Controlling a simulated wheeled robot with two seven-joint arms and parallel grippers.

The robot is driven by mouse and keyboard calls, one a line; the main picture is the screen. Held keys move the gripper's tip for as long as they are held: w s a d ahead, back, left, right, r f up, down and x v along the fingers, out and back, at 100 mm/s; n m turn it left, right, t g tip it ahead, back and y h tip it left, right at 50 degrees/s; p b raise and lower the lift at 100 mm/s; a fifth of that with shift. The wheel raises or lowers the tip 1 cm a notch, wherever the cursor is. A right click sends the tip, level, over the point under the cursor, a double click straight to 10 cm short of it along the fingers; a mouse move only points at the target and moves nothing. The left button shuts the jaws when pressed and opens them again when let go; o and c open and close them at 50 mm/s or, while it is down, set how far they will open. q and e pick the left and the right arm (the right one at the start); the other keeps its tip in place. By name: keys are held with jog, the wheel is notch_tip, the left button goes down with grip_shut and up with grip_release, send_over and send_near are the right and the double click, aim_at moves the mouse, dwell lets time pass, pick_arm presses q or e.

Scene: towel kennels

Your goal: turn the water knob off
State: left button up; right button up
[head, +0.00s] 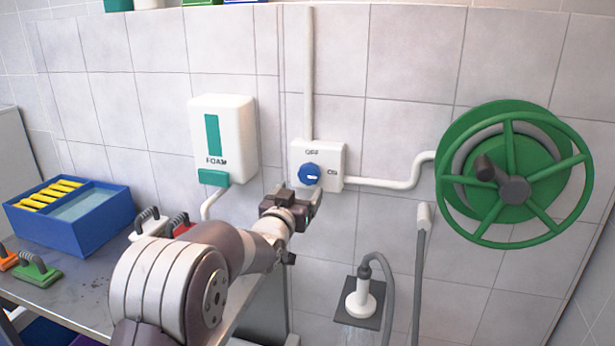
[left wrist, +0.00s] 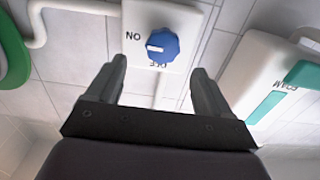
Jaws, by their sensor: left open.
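The blue water knob (head: 309,175) sits on a white wall plate (head: 334,156) marked OFF at the top and ON at the right. Its white mark points right, towards ON. The knob also shows in the left wrist view (left wrist: 160,45), where the plate appears upside down. My left gripper (head: 301,190) is open and empty, just below and in front of the knob in the head view. In the left wrist view its fingers (left wrist: 158,70) stand apart, with the knob centred beyond their tips. I see no contact. My right gripper is out of view.
A foam dispenser (head: 222,138) hangs left of the knob. A green hose reel (head: 515,175) is on the right. A white spray head (head: 361,298) hangs below, with faint streaks under it. A blue bin (head: 88,232) and brushes (head: 38,268) sit on the left counter.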

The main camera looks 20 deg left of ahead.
aim_at(308, 178)
pick_arm(q)
jog(key=w, duration=0.3)
jog(key=w+p, duration=0.1)
jog(key=shift+w+a+f, duration=0.1)
jog(key=shift+w+a, duration=0.3)
jog(key=w, duration=0.2)
jog(key=shift+w+d, duration=0.3)
jog(key=shift+d, duration=0.1)
jog(key=shift+w+a, duration=0.15)
jog(key=c, duration=1)
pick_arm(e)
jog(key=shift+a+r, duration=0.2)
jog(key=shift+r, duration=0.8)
